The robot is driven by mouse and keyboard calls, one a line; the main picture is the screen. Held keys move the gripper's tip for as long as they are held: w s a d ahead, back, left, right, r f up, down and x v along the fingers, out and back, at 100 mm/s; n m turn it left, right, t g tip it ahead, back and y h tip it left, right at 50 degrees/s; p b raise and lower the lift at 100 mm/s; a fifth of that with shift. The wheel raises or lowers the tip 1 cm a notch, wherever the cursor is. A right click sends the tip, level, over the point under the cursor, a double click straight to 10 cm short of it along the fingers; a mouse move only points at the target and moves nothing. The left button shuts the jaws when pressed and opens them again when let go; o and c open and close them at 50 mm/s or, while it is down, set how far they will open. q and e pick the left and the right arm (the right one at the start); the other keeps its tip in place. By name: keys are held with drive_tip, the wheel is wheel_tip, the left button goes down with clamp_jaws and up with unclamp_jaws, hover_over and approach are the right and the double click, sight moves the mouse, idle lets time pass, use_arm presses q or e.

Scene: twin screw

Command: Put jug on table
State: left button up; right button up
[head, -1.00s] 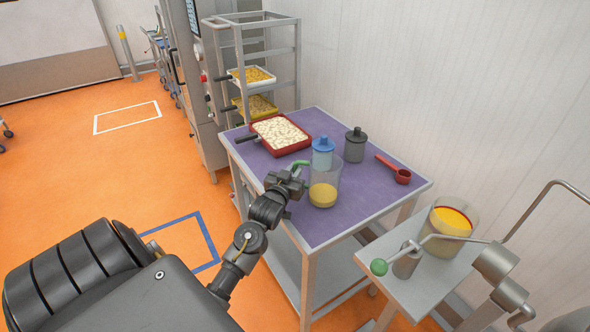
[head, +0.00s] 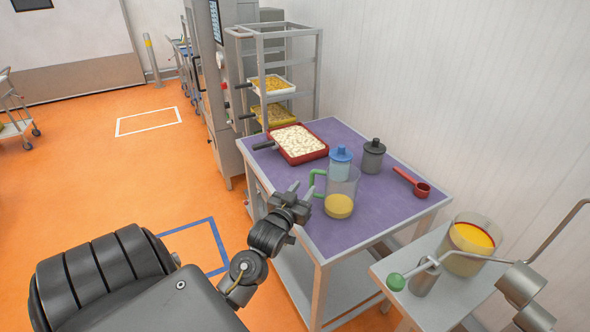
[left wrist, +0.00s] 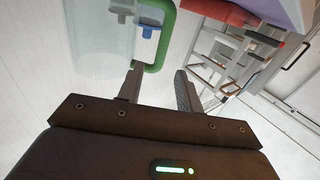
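The jug (head: 344,186) is clear, with a green handle (head: 313,182) on its left and yellow contents at the bottom. It stands upright on the purple top of the table (head: 315,227), near its front left edge. My left gripper (head: 298,190) is just left of the handle, its fingers apart. In the left wrist view the jug (left wrist: 95,35) and its green handle (left wrist: 165,45) show beyond the open fingers (left wrist: 160,85); nothing is between them. My right gripper is in neither view.
A blue-lidded container (head: 340,158) is right behind the jug. A dark grey canister (head: 373,158), a red scoop (head: 416,186) and a red tray (head: 299,145) share the table. A side stand (head: 425,308) holds a tub with yellow contents (head: 470,243).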

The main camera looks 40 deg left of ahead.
use_arm(q)
drive_tip(key=v, duration=0.5)
drive_tip(key=shift+s+d+b, duration=0.15)
drive_tip(key=shift+s+b, duration=0.05)
drive_tip(key=shift+b, duration=0.2)
